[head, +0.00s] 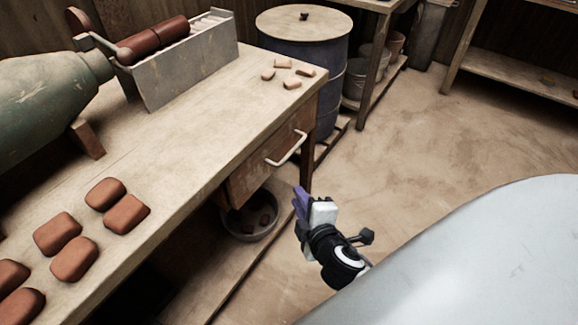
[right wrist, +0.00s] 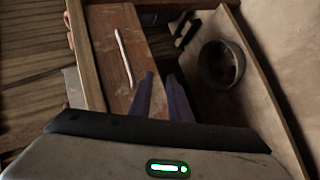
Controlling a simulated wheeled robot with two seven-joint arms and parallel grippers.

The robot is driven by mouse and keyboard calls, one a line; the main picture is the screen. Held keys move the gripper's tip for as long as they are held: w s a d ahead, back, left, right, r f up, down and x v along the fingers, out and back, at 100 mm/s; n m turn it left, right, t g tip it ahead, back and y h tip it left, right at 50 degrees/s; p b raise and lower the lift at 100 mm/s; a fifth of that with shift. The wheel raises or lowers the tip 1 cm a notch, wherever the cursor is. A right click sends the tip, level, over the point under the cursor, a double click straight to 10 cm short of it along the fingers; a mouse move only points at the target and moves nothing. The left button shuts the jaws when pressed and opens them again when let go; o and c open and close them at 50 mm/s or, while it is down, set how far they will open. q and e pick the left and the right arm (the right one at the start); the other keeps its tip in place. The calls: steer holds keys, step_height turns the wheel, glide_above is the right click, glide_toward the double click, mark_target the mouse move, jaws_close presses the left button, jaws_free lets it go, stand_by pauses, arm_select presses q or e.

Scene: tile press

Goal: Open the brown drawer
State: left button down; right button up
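The brown drawer (head: 266,160) sits under the top of the wooden workbench, near its right end. It looks shut, its front about flush with the bench. Its pale bar handle (head: 287,149) runs along the front. In the right wrist view the drawer front (right wrist: 108,50) and the handle (right wrist: 125,58) lie ahead of the fingers. My right gripper (head: 302,203) is below and in front of the handle, apart from it. In the right wrist view its two purple fingers (right wrist: 160,95) are parted with nothing between them. My left gripper is not in view.
The workbench top (head: 190,130) carries reddish clay pieces (head: 74,258) and a grey press box (head: 190,60). A bowl (head: 250,218) stands on the low shelf below the drawer. A blue barrel (head: 325,60) stands behind the bench. The floor (head: 400,150) to the right is clear.

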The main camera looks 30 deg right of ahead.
mark_target(294, 147)
steer(key=w+d+n+h+b, duration=0.1)
steer(key=w+d, duration=0.1)
steer(key=w, duration=0.2)
steer(key=w+d+r+n+t+b, duration=0.1)
steer(key=w+d, duration=0.2)
steer(key=w, duration=0.2)
steer(key=w+d+r+n+t+h+b, duration=0.1)
steer(key=w+d, duration=0.1)
steer(key=w, duration=0.2)
steer(key=shift+w+d+h+b, duration=0.25)
steer(key=shift+w+h+b, duration=0.05)
steer(key=shift+b, duration=0.05)
jaws_close()
